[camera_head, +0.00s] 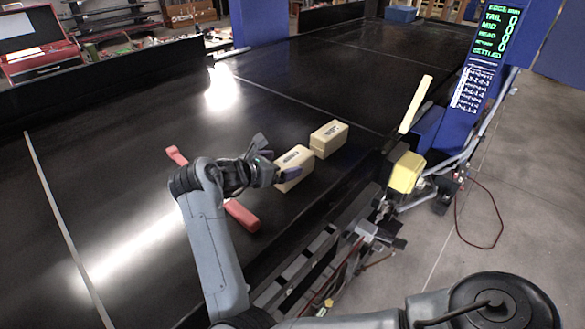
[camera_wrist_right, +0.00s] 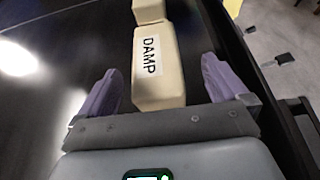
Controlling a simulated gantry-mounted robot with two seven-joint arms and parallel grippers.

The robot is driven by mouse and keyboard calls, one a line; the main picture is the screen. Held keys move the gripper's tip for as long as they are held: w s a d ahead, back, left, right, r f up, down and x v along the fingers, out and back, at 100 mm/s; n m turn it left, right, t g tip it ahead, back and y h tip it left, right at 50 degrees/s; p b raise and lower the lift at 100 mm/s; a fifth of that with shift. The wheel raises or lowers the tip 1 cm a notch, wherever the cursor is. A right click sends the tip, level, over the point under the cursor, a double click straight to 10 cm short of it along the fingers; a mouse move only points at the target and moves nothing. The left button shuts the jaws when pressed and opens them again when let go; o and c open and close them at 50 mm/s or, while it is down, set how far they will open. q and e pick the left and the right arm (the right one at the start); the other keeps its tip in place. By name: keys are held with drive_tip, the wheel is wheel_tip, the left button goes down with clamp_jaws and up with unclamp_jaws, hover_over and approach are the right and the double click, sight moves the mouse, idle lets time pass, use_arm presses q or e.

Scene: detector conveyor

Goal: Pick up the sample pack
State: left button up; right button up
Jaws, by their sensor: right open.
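Two beige packs lie on the black belt. The near pack (camera_head: 297,162) has a white label, which reads DAMP in the right wrist view (camera_wrist_right: 158,82). The far pack (camera_head: 329,138) sits just beyond it; only its near part shows at the top of the right wrist view (camera_wrist_right: 149,11). My right gripper (camera_head: 276,159) is open at the near pack's close end. In the right wrist view its purple fingers (camera_wrist_right: 155,75) stand on either side of that end, with gaps. I cannot tell whether the task means the near or far pack. My left gripper is out of view.
A red object (camera_head: 242,215) lies on the belt, partly hidden behind my right arm. A blue-framed station with a screen (camera_head: 494,33) and a yellow block (camera_head: 406,172) stand at the belt's right edge. The belt beyond the packs is clear.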

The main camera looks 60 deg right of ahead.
sight(291, 159)
drive_tip(key=x, duration=0.1)
drive_tip(key=p+x, duration=0.2)
drive_tip(key=x, duration=0.1)
drive_tip(key=shift+w+d, duration=0.2)
drive_tip(key=shift+w, duration=0.1)
drive_tip(key=shift+d+f, duration=0.25)
drive_tip(key=shift+d, duration=0.1)
drive_tip(key=c, duration=1.4)
drive_tip(key=shift+r, duration=0.1)
drive_tip(key=shift+c, duration=0.6)
